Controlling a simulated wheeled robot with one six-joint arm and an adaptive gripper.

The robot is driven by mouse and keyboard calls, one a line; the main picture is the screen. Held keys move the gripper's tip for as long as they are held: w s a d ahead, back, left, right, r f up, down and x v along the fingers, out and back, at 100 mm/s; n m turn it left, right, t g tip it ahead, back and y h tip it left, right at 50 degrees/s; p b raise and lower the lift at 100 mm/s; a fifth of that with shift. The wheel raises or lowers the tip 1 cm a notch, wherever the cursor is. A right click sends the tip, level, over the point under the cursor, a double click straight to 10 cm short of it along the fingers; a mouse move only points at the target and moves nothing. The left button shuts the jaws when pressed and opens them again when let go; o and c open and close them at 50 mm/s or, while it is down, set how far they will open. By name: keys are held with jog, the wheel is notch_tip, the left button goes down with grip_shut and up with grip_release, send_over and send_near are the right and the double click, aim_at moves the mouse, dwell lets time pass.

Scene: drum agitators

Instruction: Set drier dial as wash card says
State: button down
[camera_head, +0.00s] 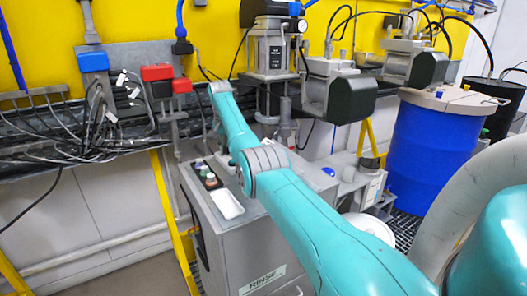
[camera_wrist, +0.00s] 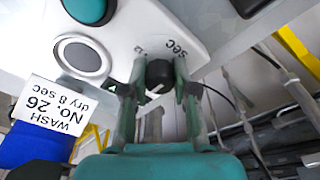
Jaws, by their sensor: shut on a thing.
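The drier dial (camera_wrist: 159,72), a small black knob with a white pointer mark, shows in the wrist view on a pale panel (camera_wrist: 150,28). The lettering "SEC" and a "12" stand beside it; the other scale marks are hidden. My gripper (camera_wrist: 158,80) is shut on the dial, one finger on each side. The pointer mark slants across the knob's lower edge in the picture; I cannot tell its exact setting. The white wash card (camera_wrist: 52,104) appears upside down and reads "WASH No. 26 dry 8 sec". In the head view, my gripper and the dial cannot be made out.
A round grey-faced button (camera_wrist: 82,55) and a teal button (camera_wrist: 90,8) sit on the same panel. In the head view, a grey rinse cabinet (camera_head: 235,245) stands below my arm, with a white tray (camera_head: 227,203) on top. A blue drum (camera_head: 425,140) stands right.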

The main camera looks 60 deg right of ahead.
jog(key=c, duration=1)
grip_release()
jog(key=shift+w+a+f, duration=0.15)
jog(key=shift+w+a, duration=0.05)
jog(key=shift+w, duration=0.15)
jog(key=shift+c, duration=0.2)
jog(key=shift+s+d, duration=0.15)
jog(key=shift+r, duration=0.35)
jog(key=shift+s+r, duration=0.1)
jog(key=shift+r, duration=2.65)
jog(key=shift+d, duration=0.1)
